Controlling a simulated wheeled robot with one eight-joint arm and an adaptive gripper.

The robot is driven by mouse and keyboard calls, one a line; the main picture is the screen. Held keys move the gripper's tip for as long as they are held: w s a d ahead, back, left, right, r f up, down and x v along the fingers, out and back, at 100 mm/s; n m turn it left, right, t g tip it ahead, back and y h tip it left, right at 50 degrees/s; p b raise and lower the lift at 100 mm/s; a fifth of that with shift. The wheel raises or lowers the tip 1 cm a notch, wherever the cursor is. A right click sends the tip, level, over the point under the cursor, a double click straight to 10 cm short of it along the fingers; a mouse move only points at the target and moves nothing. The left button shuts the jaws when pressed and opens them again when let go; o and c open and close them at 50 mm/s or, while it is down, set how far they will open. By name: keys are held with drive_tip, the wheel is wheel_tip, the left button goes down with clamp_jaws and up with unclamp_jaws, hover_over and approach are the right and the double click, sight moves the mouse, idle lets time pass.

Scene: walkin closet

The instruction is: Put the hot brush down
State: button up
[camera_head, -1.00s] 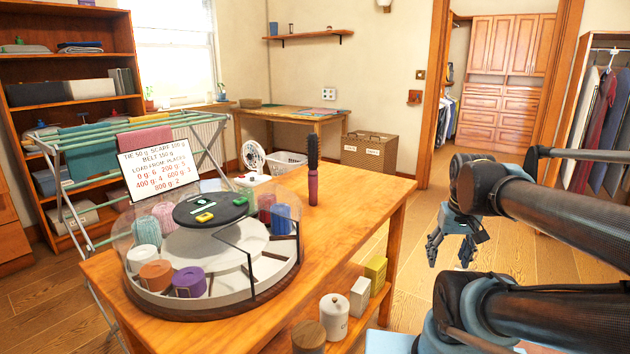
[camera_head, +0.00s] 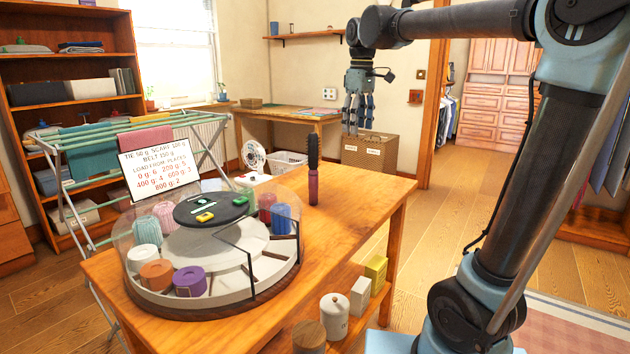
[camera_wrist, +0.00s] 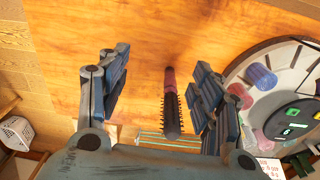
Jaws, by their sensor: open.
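The hot brush (camera_head: 313,172) stands upright on the wooden table (camera_head: 370,200), with its pink-purple handle down and its black bristled barrel up. My gripper (camera_head: 356,128) is open and empty in the air, above and to the right of the brush in the head view. In the wrist view the fingers (camera_wrist: 158,92) point down toward the tabletop. There the brush (camera_wrist: 171,105) shows between the two fingers, closer to the right one. Nothing is between the jaws at fingertip height that I can see them touching.
A round clear-walled carousel (camera_head: 212,300) with rolled ties and scarves stands left of the brush. A sign (camera_head: 159,168) stands behind it. A drying rack (camera_head: 95,150) is at the left. The table's right part is clear. A cardboard box (camera_head: 369,152) sits on the floor behind.

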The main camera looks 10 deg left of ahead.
drive_tip(key=a+r+n, duration=0.1)
drive_tip(key=a, duration=0.3)
drive_tip(key=w+a+r+n, duration=0.1)
drive_tip(key=a+r, duration=0.1)
drive_tip(key=a, duration=0.2)
drive_tip(key=a+r+n, duration=0.1)
drive_tip(key=a, duration=0.3)
drive_tip(key=shift+w+a+r, duration=0.3)
drive_tip(key=shift+w, duration=0.05)
drive_tip(key=shift+a+n, duration=0.3)
drive_tip(key=shift+a, duration=0.05)
drive_tip(key=shift+a+f, duration=0.1)
drive_tip(key=shift+f, duration=0.15)
approach(314, 159)
drive_tip(key=w+f, duration=0.2)
drive_tip(key=f, duration=0.3)
drive_tip(key=shift+w+a, duration=0.25)
drive_tip(key=shift+w, duration=0.15)
drive_tip(key=shift+s+a+f, duration=0.1)
drive_tip(key=shift+f, duration=1.3)
drive_tip(key=shift+s+a+f, duration=0.1)
drive_tip(key=shift+s+f, duration=0.05)
drive_tip(key=shift+f, duration=1.25)
clamp_jaws()
